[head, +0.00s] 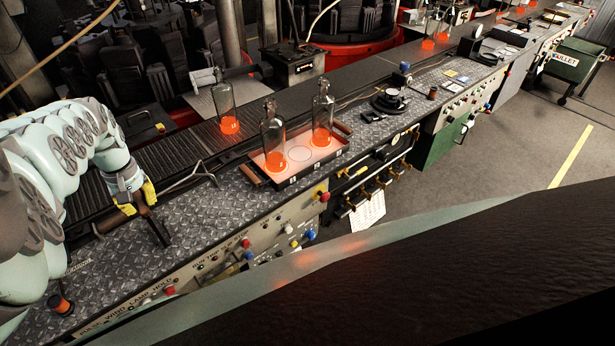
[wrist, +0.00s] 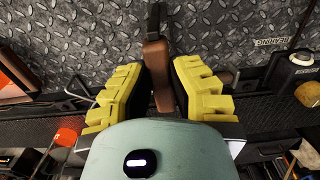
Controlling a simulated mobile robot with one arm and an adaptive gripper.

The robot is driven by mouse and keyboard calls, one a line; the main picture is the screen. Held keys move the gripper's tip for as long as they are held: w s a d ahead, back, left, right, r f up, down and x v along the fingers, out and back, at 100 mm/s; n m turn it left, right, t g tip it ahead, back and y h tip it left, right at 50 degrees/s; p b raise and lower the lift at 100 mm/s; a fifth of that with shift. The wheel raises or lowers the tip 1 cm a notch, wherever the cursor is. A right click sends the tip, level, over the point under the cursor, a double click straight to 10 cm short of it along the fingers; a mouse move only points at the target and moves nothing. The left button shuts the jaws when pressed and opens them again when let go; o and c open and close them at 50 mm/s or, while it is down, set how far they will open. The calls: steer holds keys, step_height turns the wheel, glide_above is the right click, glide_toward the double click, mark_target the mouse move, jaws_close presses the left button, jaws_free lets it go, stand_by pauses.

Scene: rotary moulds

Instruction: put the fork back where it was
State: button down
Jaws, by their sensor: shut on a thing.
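My gripper (head: 140,199) hangs low over the diamond-plate bench at the left of the head view. Its yellow fingers also show in the wrist view (wrist: 159,88). They are shut on the fork (wrist: 156,62), which has a brown handle and a dark shaft (head: 157,232). In the wrist view the shaft points away from the gripper, over the plate. The prongs cannot be made out, and part of the handle is hidden between the fingers. I cannot tell whether the fork touches the bench.
A forked metal piece (head: 207,168) lies by the conveyor (head: 180,150). A tray (head: 318,168) holds two bottles with glowing bases (head: 273,140) (head: 322,112). Another glowing bottle (head: 225,105) stands on the conveyor. Diamond plate (head: 215,215) between gripper and tray is clear.

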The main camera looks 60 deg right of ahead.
steer(key=shift+f, duration=0.15)
steer(key=c, duration=1)
jaws_free()
